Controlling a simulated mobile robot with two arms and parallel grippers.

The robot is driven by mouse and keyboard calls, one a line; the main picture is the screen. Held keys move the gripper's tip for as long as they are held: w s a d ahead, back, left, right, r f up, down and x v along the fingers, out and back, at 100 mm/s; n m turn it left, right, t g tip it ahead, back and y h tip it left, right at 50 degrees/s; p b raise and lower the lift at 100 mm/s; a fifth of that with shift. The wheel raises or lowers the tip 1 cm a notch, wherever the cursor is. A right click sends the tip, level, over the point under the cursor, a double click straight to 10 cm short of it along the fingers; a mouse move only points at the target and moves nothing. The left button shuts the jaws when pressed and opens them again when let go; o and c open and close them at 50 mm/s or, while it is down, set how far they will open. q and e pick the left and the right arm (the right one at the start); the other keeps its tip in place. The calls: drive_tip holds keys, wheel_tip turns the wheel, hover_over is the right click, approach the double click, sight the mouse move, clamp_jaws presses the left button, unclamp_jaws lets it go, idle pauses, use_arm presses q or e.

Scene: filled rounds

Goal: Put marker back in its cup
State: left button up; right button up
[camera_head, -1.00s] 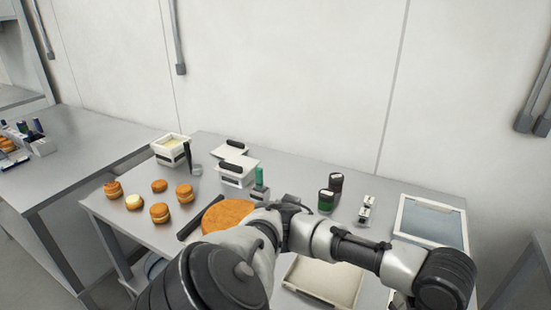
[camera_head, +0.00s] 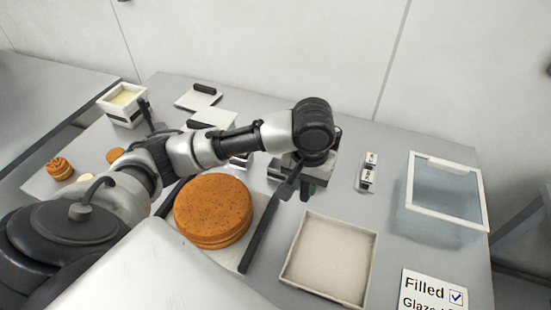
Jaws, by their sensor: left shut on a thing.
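My left arm reaches in from the left across the table. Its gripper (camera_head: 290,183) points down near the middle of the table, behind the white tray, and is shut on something. A slim dark piece shows at its jaws; I take the held thing to be the marker, but its shape is mostly hidden. A dark green thing shows just beside the jaws, partly covered by the gripper; I cannot tell whether it is the cup. My right gripper is not in view.
A large round brown cake (camera_head: 213,208) sits left of the gripper. A shallow white tray (camera_head: 375,240) lies in front. Small label holders (camera_head: 367,172), a clear-lidded box (camera_head: 446,163) and a "Filled" card (camera_head: 425,288) stand right. A white tub (camera_head: 122,108) stands back left.

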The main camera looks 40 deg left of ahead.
use_arm(q)
drive_tip(key=w+r+n+p, duration=0.2)
drive_tip(key=w+r+n, duration=0.25)
drive_tip(key=w, duration=0.45)
drive_tip(key=a+f+p, duration=0.1)
drive_tip(key=a+f, duration=0.2)
drive_tip(key=a, duration=0.1)
drive_tip(key=a+f+p, duration=0.1)
drive_tip(key=a+f, duration=0.3)
drive_tip(key=a+f+p, duration=0.1)
drive_tip(key=a+f, duration=0.3)
drive_tip(key=shift+s+a+f, duration=0.2)
drive_tip(key=shift+a, duration=0.05)
drive_tip(key=shift+f, duration=0.35)
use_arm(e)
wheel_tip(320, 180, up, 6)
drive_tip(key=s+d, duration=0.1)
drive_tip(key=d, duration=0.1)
use_arm(q)
drive_tip(key=shift+f+p, duration=0.1)
drive_tip(key=shift+p, duration=0.2)
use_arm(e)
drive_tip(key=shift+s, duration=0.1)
use_arm(q)
drive_tip(key=o, duration=0.9)
drive_tip(key=shift+o, duration=0.2)
